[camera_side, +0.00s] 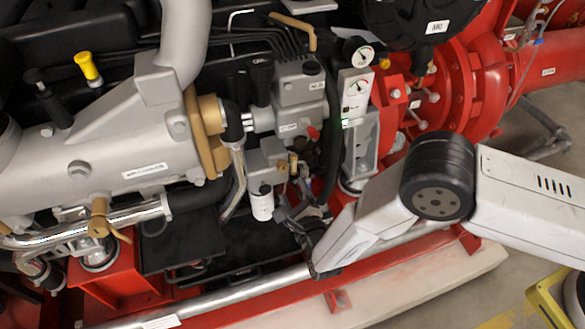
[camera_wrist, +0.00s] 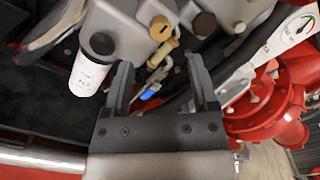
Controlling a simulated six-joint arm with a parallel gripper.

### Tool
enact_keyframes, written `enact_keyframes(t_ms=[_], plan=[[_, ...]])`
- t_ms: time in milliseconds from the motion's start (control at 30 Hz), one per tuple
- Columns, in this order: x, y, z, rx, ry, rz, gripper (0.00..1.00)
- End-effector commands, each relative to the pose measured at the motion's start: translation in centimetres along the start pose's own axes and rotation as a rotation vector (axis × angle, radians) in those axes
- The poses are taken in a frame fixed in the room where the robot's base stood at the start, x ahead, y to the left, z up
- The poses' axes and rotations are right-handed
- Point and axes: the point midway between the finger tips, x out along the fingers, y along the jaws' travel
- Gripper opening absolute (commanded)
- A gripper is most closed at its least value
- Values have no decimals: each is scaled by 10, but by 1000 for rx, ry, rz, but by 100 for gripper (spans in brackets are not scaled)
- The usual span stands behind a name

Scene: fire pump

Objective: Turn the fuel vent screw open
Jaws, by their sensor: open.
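My gripper (camera_wrist: 158,66) is open, with its two dark fingers pointing up in the wrist view and nothing held between them. A brass round fitting with a slot-like mark (camera_wrist: 161,28) lies just beyond the fingertips, a little above the gap; it may be the fuel vent screw, but I cannot tell for certain. A small valve with a blue handle (camera_wrist: 149,93) shows between the fingers, farther back. In the side view my gripper (camera_side: 284,208) is beside the pump's fuel parts, just right of the white filter (camera_side: 262,206). Brass parts (camera_side: 293,163) show just above it.
The white filter (camera_wrist: 88,76) stands close left of the left finger. A gauge panel (camera_side: 356,97) and a black hose (camera_side: 331,130) are close on the right. A silver rail (camera_side: 235,291) runs below. Red pipe flanges (camera_wrist: 262,108) fill the right.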

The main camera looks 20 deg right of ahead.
Motion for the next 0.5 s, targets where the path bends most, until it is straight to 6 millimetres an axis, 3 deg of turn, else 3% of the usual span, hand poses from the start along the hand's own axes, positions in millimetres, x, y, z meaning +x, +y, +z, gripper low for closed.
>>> enact_keyframes(t_ms=[500], plan=[[50,0,-1,0,1,-1,75]])
